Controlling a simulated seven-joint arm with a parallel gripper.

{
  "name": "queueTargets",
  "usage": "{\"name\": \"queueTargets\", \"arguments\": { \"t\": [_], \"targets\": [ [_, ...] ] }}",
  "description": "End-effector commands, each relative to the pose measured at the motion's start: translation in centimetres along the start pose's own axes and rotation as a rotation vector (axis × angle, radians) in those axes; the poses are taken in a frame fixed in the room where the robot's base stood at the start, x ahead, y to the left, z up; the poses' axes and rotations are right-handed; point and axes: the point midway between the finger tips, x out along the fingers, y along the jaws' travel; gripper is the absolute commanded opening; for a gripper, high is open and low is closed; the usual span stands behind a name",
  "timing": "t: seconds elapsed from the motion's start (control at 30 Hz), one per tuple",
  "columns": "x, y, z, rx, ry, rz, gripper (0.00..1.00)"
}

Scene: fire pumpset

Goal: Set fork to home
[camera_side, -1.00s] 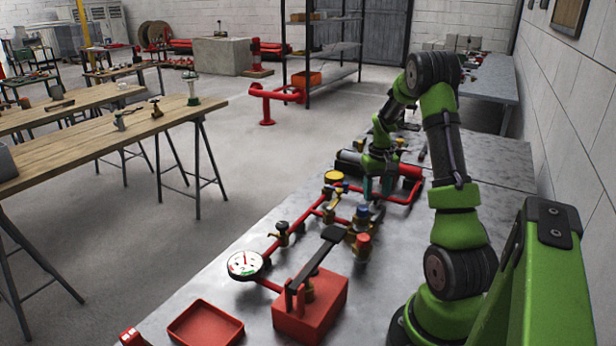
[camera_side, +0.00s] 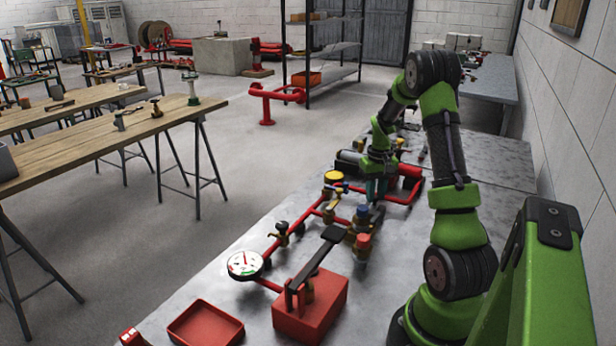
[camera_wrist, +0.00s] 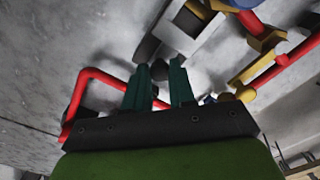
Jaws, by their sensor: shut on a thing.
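My gripper (camera_side: 376,196) is low over the metal bench, at the far part of the red pipework, pointing down. In the wrist view its two teal fingers (camera_wrist: 162,66) stand close together with a small dark rounded knob (camera_wrist: 160,70) between their tips, and they are shut on it. Just beyond the tips is a grey and white slotted block (camera_wrist: 188,32). I cannot clearly tell which part is the fork. The knob's lower part is hidden, and in the side view my gripper covers this spot.
Red pipe (camera_side: 402,200) runs around the gripper, with brass valves (camera_side: 360,225) nearer the camera. A gauge (camera_side: 245,265), a red block with a black lever (camera_side: 310,310) and a red tray (camera_side: 205,325) are in front.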

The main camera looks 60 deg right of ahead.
Motion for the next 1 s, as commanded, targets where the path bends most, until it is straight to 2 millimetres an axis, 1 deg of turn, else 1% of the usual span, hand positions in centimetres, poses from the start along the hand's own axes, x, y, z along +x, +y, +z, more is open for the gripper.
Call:
{"name": "queueTargets", "arguments": {
  "t": [0.03, 0.1, 0.2, 0.53, 0.57, 0.7, 0.73, 1.0],
  "targets": [
    [-0.1, -0.8, 0.6, -0.004, 0.001, -0.001, 0.0],
    [-0.2, -1.6, 1.4, -0.003, 0.002, -0.001, 0.0],
    [-0.1, -2.5, 2.4, -0.002, 0.001, -0.001, 0.0],
    [-0.1, -2.9, 2.8, 0.001, -0.003, -0.005, 0.0],
    [-0.1, -2.9, 2.8, 0.001, -0.003, -0.005, 0.27],
    [-0.1, -2.9, 2.8, 0.0, -0.003, -0.004, 0.49],
    [-0.1, -2.9, 2.8, 0.0, -0.003, -0.004, 0.5],
    [-0.1, -2.7, 2.7, 0.0, 0.0, -0.002, 0.5]
  ]
}}
